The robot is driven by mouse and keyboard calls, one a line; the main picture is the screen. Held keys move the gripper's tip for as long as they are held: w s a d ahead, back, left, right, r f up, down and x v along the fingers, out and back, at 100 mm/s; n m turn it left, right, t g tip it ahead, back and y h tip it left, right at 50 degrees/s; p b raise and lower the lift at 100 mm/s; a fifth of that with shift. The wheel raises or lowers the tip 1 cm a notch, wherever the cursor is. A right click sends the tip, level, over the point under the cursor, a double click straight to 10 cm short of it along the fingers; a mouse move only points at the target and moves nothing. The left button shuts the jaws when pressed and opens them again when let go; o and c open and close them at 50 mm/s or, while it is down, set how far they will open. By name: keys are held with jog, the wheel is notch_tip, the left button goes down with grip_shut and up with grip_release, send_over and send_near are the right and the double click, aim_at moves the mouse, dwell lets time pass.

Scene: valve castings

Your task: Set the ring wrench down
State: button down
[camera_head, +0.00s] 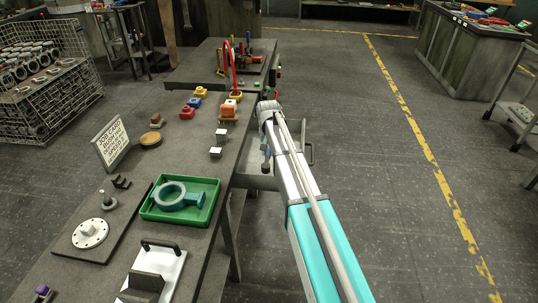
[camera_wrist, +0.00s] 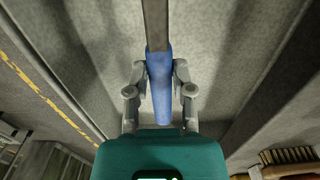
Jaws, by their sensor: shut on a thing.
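The ring wrench shows in the wrist view as a blue grip (camera_wrist: 161,88) with a flat grey shank (camera_wrist: 155,22) running out of the top of the picture. Its ring end is outside that view. My gripper (camera_wrist: 160,92) has a finger on each side of the blue grip and is shut on it. A grey surface lies behind the wrench; I cannot tell how far away it is.
The grey bench (camera_head: 205,145) holds a green tray (camera_head: 207,215) with a teal casting (camera_head: 180,197), a sign (camera_head: 111,143), a white flange (camera_head: 90,233) and small coloured blocks. A red arched thing (camera_head: 231,68) stands farther back. A brush (camera_wrist: 288,156) shows in the wrist view. Open floor lies right.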

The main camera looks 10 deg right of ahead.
aim_at(268, 152)
jog(key=shift+f+b, duration=0.3)
jog(key=shift+f, duration=0.05)
jog(key=shift+c, duration=2.4)
grip_release()
jog(key=shift+r, duration=0.1)
jog(key=shift+r+p, duration=0.2)
jog(key=shift+p, duration=0.1)
notch_tip(268, 152, up, 12)
jog(key=p, duration=1.2)
jog(key=s+n, duration=0.3)
jog(key=s, duration=2.6)
jog(key=shift+d+n, duration=0.2)
jog(key=shift+n, duration=0.1)
